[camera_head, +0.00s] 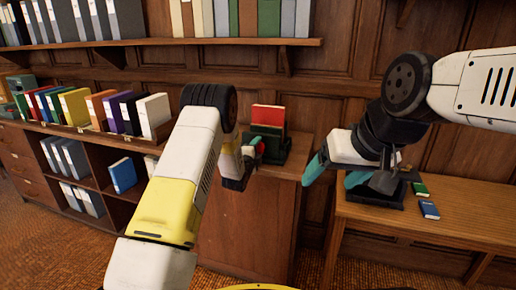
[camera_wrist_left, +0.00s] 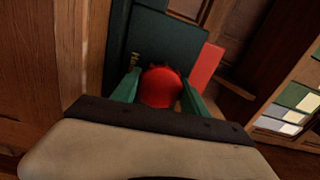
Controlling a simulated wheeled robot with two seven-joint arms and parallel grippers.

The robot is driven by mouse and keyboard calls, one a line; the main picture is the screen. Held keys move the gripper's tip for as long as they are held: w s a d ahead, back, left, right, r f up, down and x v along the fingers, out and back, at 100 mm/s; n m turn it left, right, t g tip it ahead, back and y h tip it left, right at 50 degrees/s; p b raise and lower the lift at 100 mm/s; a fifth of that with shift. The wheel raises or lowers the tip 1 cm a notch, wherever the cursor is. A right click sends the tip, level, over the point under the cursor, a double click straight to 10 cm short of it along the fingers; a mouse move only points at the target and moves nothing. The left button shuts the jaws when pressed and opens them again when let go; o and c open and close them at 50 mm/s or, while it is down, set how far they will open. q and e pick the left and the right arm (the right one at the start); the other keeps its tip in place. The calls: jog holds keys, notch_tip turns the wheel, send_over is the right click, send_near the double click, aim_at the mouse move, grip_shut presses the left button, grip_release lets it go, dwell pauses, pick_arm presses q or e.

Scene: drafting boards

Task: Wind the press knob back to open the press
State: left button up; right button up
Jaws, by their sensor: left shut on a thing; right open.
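The press (camera_head: 270,140) is a dark green frame standing on a wooden cabinet, with a red book (camera_head: 268,116) upright in it. Its red round knob (camera_head: 260,148) faces my left gripper (camera_head: 252,150). In the left wrist view the knob (camera_wrist_left: 161,87) sits between the two green fingers, which are shut on it from both sides. The dark green plate (camera_wrist_left: 165,40) is behind the knob, and the red book (camera_wrist_left: 206,68) shows at its right. My right gripper (camera_head: 334,178) is open and empty, with teal fingers, to the right of the press. My left arm hides part of the cabinet.
A wooden bench (camera_head: 450,210) at the right carries a dark stand (camera_head: 378,196), a green book (camera_head: 420,190) and a blue book (camera_head: 429,210). A low bookcase (camera_head: 100,150) with several coloured books is at the left. A loaded shelf (camera_head: 180,43) runs above.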

pick_arm(q)
jog(key=n, duration=0.4)
jog(key=shift+a, duration=0.1)
jog(key=n, duration=1.1)
jog(key=shift+n, duration=0.4)
jog(key=n, duration=1.3)
jog(key=shift+n, duration=0.3)
